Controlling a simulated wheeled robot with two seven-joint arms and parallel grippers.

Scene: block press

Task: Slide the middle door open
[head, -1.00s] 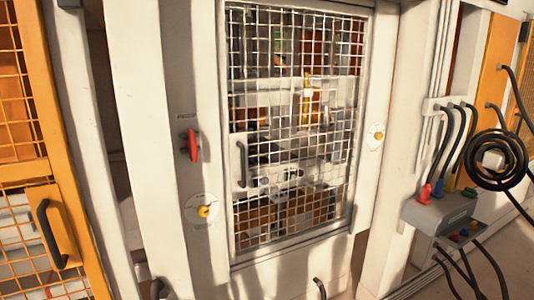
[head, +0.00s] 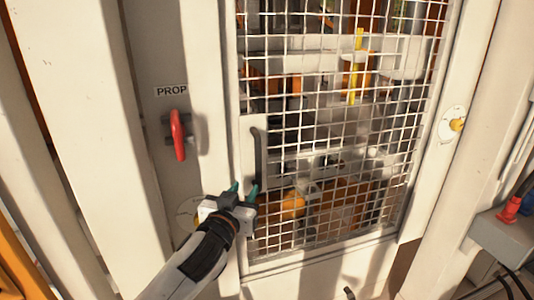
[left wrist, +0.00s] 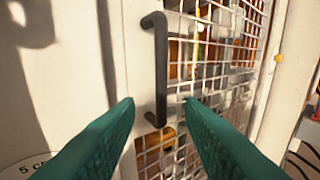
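The middle door is a white-framed wire mesh panel (head: 340,140) in the centre of the head view. Its black vertical bar handle (head: 257,160) is on its left edge, and it also shows in the left wrist view (left wrist: 158,65). My left gripper (head: 244,190), with green fingers, is just below the handle in the head view. In the left wrist view its fingers (left wrist: 158,103) are open and apart, with the lower end of the handle showing between and beyond them. Nothing is held. My right gripper is not in view.
A red lever (head: 178,135) under a "PROP" label is left of the door. A yellow button (head: 457,125) is on the right post. A grey box with a red plug (head: 510,208) and cables is at the lower right. Machinery shows behind the mesh.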

